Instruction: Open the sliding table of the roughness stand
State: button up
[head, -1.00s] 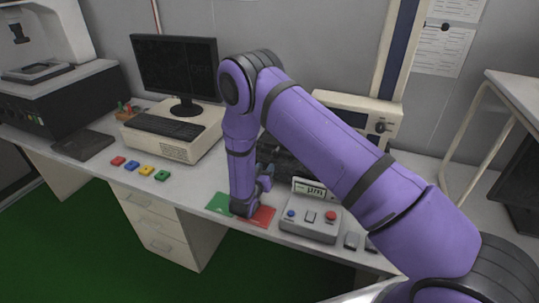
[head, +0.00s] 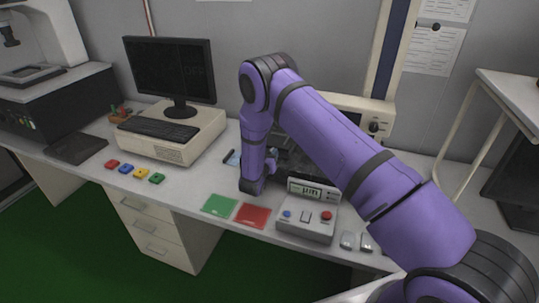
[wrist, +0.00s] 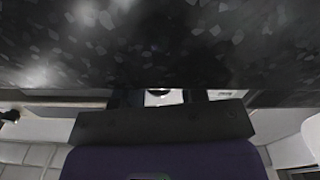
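The roughness stand shows as a dark base (head: 296,164) behind my arm on the bench, mostly hidden by it in the head view. In the wrist view a dark speckled stone surface (wrist: 160,45) fills the top of the picture, very close. I cannot make out the sliding table's edges or how far it is open. My gripper (wrist: 160,98) shows two dark fingers apart with a pale gap between them, right at the edge of the stone. I cannot tell whether they touch it. In the head view my wrist hides the fingertips.
A grey control box (head: 307,217) with a µm display stands in front of the stand. Green (head: 219,205) and red (head: 252,215) pads lie left of it. A monitor (head: 172,72) and keyboard (head: 158,128) are further left. Bench space between keyboard and pads is clear.

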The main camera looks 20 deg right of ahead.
grip_shut()
jog(key=v, duration=0.8)
jog(key=shift+s+a, duration=0.2)
jog(key=shift+s, duration=0.15)
grip_release()
jog(key=v, duration=1)
jog(key=shift+s+a, duration=0.25)
jog(key=shift+s, duration=0.05)
